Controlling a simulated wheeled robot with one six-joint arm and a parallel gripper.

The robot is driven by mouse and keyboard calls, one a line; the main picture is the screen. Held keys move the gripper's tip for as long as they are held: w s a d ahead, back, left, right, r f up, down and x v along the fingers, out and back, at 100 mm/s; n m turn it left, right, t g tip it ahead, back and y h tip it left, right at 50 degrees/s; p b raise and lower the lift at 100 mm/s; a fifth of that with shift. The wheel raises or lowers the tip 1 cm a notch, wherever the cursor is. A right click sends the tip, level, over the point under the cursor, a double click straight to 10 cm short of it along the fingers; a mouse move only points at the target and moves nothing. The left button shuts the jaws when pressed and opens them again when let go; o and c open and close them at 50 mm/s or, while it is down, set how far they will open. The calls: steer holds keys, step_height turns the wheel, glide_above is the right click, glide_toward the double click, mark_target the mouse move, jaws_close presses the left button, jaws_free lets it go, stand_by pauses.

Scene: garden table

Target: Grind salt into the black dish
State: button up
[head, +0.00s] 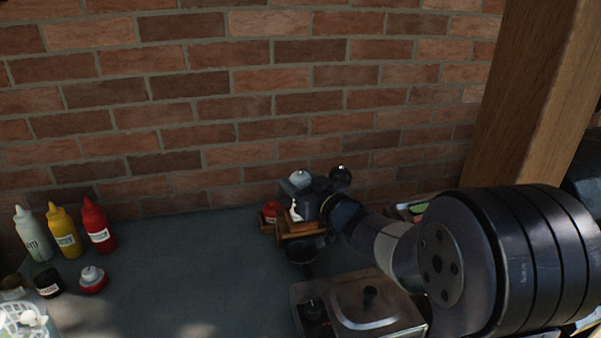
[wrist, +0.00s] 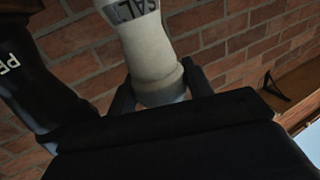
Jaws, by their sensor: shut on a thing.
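The salt mill (wrist: 150,45) is pale with a grey band reading "SALT". In the wrist view it sits between the two fingers of my gripper (wrist: 158,92), which is shut on it. In the head view its pale top (head: 300,179) shows above my gripper (head: 308,205), upright over a small wooden stand (head: 297,229). I cannot tell whether its base touches the stand. The black dish (head: 300,253) is on the table just in front of the stand, below my gripper. Its inside is too dark to read.
A black pepper mill (wrist: 38,85) is close beside the salt mill; its dark round top (head: 340,173) shows behind my gripper. Mayo (head: 31,235), mustard (head: 65,234) and ketchup (head: 97,228) bottles stand left. The middle table is clear.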

steer(key=shift+r+p, duration=0.2)
steer(key=shift+p, duration=0.3)
steer(key=shift+f+n+y, duration=0.2)
steer(key=shift+n+y, duration=0.1)
steer(key=shift+y, duration=0.1)
stand_by(0.5)
steer(key=o, duration=1)
steer(key=shift+c, duration=0.2)
steer(key=b+v, duration=0.1)
steer(key=v, duration=0.9)
steer(key=shift+s+d+r, duration=0.2)
steer(key=shift+s+d, duration=0.05)
steer(key=shift+s, duration=0.1)
